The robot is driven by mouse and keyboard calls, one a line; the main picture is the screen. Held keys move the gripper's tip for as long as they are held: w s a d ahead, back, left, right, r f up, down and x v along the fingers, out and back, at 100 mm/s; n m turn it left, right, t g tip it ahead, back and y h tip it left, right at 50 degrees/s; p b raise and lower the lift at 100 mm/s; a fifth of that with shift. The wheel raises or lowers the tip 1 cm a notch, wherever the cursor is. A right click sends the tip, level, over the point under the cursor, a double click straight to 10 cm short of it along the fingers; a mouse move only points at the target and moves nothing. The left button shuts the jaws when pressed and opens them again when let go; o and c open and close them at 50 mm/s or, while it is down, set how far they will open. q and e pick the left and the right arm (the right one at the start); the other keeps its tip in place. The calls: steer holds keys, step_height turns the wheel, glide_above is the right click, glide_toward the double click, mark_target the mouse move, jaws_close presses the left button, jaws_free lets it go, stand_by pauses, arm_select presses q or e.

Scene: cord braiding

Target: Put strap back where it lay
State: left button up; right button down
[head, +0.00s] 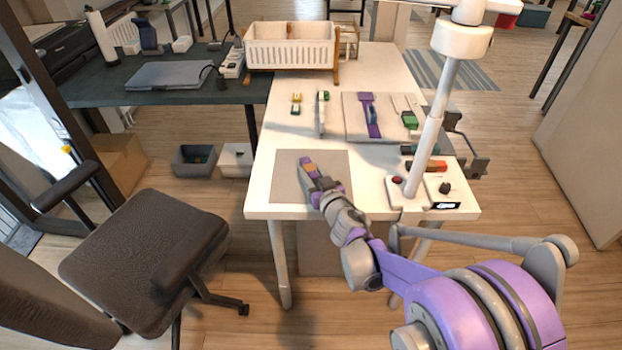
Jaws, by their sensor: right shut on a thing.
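My right gripper (309,171) reaches in from the lower right and is low over the grey mat (287,190) near the table's front left corner. It is shut on what appears to be the strap, of which only a small orange-brown patch (310,169) shows between the fingers. The rest is hidden by the gripper, and I cannot tell whether it touches the mat. A long purple piece (370,115) lies on the grey board (354,128) further back. My left gripper is out of view.
A white slatted crib (291,47) stands at the back of the white table (268,143). Small yellow and green items (296,103) lie left of the board. A white post (431,130) rises at the right. A black chair (150,250) stands at the left.

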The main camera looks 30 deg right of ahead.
steer(key=shift+f, duration=0.9)
steer(key=c, duration=0.9)
jaws_free()
steer(key=shift+f+b, duration=0.2)
steer(key=shift+b, duration=0.1)
steer(key=shift+c, duration=0.2)
steer(key=o, duration=0.4)
steer(key=shift+o, duration=0.2)
